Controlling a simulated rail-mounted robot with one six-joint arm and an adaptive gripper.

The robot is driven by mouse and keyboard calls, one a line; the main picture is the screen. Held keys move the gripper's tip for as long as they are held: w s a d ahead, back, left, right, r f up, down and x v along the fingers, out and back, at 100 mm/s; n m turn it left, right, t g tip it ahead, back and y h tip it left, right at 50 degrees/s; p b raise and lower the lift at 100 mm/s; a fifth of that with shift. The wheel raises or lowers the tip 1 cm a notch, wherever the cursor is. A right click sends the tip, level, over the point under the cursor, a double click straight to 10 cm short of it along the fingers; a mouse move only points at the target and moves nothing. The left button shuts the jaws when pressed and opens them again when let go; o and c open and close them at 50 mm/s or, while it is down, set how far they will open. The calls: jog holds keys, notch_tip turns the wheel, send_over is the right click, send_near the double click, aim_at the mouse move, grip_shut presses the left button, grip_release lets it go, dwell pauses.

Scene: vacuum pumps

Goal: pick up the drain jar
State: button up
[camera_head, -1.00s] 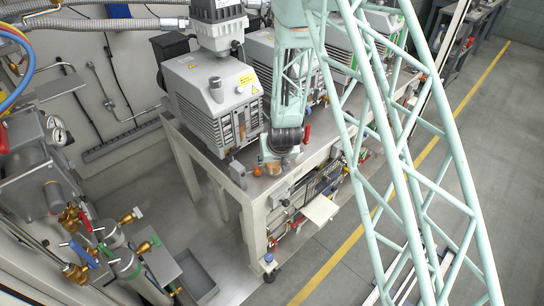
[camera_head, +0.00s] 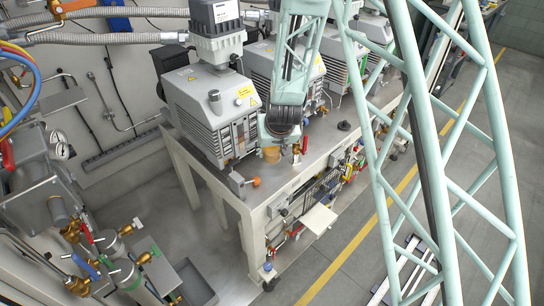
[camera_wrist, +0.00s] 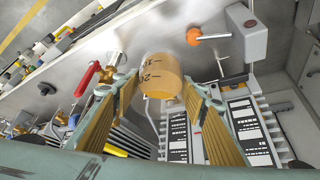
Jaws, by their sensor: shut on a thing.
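The drain jar (camera_wrist: 160,75) is a small amber cup with dark graduation marks. It sits between the two fingers of my gripper (camera_wrist: 158,88) in the wrist view, and the gripper is shut on it. In the head view the jar (camera_head: 271,155) shows as a small tan shape just below my gripper (camera_head: 281,140), near the bench edge in front of the grey pump. The wrist hides most of the fingers there. I cannot tell how far the jar's base is from the bench top.
The grey vacuum pump (camera_head: 205,110) stands close to the left of my gripper. A red-handled valve (camera_wrist: 88,78) is close beside one finger. An orange knob (camera_wrist: 194,36) sticks out from a grey box (camera_wrist: 246,32). Bare bench top (camera_head: 330,130) lies to the right.

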jog(key=shift+r, duration=0.85)
jog(key=shift+d, duration=0.1)
jog(key=s+d+f, duration=0.2)
jog(key=s+d, duration=0.1)
jog(key=d, duration=0.4)
jog(key=s+d+f+m, duration=0.1)
jog(key=s+d+f, duration=0.1)
jog(key=d, duration=0.6)
jog(key=s+d+f+m+h, duration=0.1)
jog(key=s+d+f, duration=0.2)
jog(key=d, duration=0.5)
jog(key=shift+s, duration=0.4)
jog(key=shift+d, duration=0.15)
